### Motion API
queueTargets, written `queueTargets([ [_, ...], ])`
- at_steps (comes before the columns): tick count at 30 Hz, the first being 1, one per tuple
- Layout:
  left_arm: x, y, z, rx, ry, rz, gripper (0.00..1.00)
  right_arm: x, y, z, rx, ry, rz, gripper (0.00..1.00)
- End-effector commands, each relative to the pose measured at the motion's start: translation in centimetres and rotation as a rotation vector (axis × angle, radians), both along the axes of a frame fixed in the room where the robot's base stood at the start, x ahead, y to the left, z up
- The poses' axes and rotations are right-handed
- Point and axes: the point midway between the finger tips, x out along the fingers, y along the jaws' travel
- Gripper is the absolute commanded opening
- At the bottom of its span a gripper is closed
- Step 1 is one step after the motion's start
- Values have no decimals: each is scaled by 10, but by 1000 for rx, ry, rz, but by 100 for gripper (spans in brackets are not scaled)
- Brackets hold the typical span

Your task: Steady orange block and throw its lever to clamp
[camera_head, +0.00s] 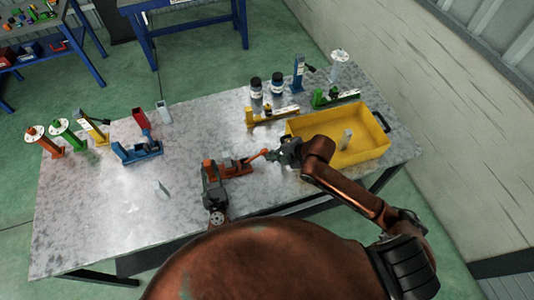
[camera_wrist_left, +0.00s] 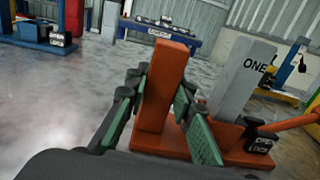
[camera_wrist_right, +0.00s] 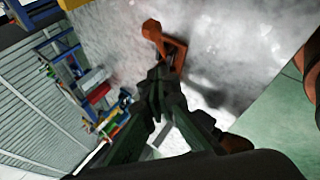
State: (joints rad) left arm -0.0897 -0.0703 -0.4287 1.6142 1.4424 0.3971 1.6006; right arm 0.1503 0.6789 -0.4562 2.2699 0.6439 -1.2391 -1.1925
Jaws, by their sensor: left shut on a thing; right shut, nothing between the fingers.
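The orange block (camera_head: 236,168) is a fixture near the front middle of the table, with an orange base, an orange upright (camera_wrist_left: 163,80) and a lever. My left gripper (camera_head: 208,168) is shut on the upright, its green-padded fingers (camera_wrist_left: 165,115) on either side. A grey upright marked ONE (camera_wrist_left: 243,80) stands beside it. The orange lever (camera_head: 259,155) points right, toward my right gripper (camera_head: 273,155); it also shows in the left wrist view (camera_wrist_left: 292,122). My right gripper is shut and empty beside the lever end; exact contact is unclear. In the right wrist view its fingertips (camera_wrist_right: 160,78) are together near orange parts (camera_wrist_right: 165,42).
A yellow bin (camera_head: 365,150) lies right of my right gripper, holding a light piece. A yellow fixture (camera_head: 270,115) and dark jars (camera_head: 256,88) stand behind. A blue fixture (camera_head: 138,150) is at left. A small grey piece (camera_head: 162,188) lies on the open left-front table.

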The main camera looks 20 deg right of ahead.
Motion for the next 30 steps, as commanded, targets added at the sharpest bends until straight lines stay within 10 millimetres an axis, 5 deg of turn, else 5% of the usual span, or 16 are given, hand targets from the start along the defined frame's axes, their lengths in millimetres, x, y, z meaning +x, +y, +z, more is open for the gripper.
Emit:
queueTargets([
  [5, 0, 0, 1, 0, -1, 0, 0, 18, 16, -26, 1, 1, 0, 0],
  [12, 0, 0, 1, 0, -1, 1, 0, 39, 4, -45, 0, 1, 0, 0],
  [30, 0, 0, 1, 0, -1, 1, 0, 44, -3, -54, 28, 2, 2, 0],
])
